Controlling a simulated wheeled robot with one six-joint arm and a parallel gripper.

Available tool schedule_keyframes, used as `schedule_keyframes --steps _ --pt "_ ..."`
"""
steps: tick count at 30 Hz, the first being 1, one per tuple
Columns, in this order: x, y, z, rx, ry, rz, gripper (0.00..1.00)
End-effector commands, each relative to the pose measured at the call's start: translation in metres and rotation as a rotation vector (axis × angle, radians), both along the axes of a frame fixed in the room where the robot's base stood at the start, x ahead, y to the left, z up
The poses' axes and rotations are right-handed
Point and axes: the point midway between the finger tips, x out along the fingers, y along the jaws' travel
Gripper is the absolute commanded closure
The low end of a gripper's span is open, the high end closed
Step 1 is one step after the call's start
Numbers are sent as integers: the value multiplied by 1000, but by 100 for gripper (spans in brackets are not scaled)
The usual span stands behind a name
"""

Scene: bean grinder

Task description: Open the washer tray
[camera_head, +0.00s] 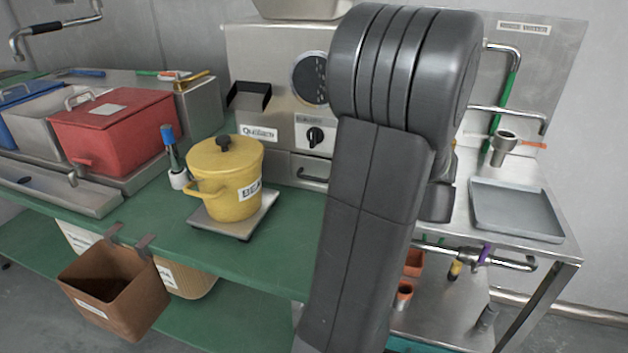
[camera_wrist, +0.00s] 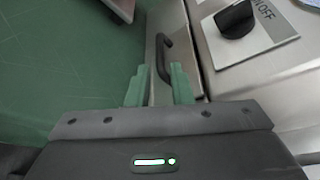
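A shallow steel drawer front (camera_head: 303,170) with a dark bar handle (camera_head: 313,178) sits low on the machine, partly behind my arm in the head view. In the wrist view the drawer front (camera_wrist: 155,25) and its dark curved handle (camera_wrist: 162,55) lie just ahead of my gripper (camera_wrist: 160,70). The drawer looks closed. The green fingertips are apart, and the near end of the handle appears between them; whether they touch it I cannot tell. My gripper is hidden behind my arm in the head view.
A dark knob (camera_wrist: 236,18) on a labelled plate is right of the handle. A yellow pot (camera_head: 225,180) stands on a scale (camera_head: 233,221) on the green worktop (camera_head: 150,225). A grey tray (camera_head: 515,210) lies on the right-hand steel table. Clear worktop lies left of the drawer.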

Motion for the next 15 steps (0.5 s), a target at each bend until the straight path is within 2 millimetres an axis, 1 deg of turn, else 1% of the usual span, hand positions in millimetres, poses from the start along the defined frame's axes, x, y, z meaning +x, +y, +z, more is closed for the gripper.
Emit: schedule_keyframes --steps 1,3,9,15 --pt "6 9 -3 1 1 4 80" --pt "13 19 -6 1 1 4 80" --pt "32 44 -12 0 1 4 80" --pt "44 58 -16 1 0 1 80"
